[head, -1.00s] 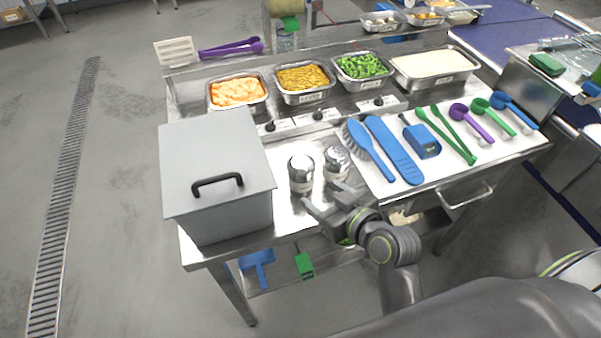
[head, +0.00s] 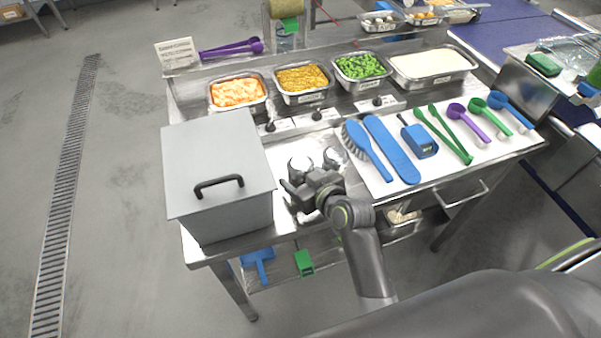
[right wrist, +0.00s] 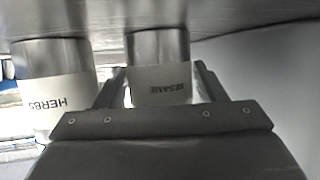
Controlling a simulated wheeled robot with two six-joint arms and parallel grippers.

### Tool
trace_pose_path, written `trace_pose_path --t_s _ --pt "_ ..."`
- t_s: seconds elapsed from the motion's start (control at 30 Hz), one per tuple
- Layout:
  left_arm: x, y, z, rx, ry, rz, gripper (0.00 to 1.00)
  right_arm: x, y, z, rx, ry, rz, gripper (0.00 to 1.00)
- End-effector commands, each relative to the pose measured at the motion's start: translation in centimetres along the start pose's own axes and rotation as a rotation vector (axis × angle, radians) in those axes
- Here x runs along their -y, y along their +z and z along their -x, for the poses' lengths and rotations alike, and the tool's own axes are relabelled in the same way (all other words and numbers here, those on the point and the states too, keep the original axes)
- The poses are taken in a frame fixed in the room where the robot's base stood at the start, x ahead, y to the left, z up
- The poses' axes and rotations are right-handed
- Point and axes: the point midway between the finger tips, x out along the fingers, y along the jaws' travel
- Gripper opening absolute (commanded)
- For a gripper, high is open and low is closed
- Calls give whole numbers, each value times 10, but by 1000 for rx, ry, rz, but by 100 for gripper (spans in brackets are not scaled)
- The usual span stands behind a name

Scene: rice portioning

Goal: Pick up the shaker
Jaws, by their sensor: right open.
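Two shakers with silver tops stand side by side on the steel table. The sesame shaker (head: 299,163) is on the left in the head view, and its label reads upside down in the right wrist view (right wrist: 160,90). The herbs shaker (head: 332,158) is on its right; it shows at the left of the right wrist view (right wrist: 55,95). My right gripper (head: 303,184) is open, with its fingers (right wrist: 158,84) on either side of the sesame shaker. I cannot tell whether they touch it. The shakers' lower parts are hidden by the gripper in the head view. My left gripper is out of view.
A grey lidded box (head: 215,170) stands close left of the shakers. A blue brush (head: 366,148) and other utensils lie on a white mat (head: 385,186) to the right. Food pans, including one of green pieces (head: 361,66), stand behind.

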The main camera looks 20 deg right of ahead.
Motion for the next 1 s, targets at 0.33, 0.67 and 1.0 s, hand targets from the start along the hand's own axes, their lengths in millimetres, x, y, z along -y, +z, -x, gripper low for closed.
trace_pose_path --t_s 0.33,0.67,1.0 --pt "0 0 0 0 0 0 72 0 0 -1 1 1 1 54" --pt "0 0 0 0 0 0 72 0 0 -1 -1 1 1 26" --pt "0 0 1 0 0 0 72 0 -30 10 -8 2 4 26"
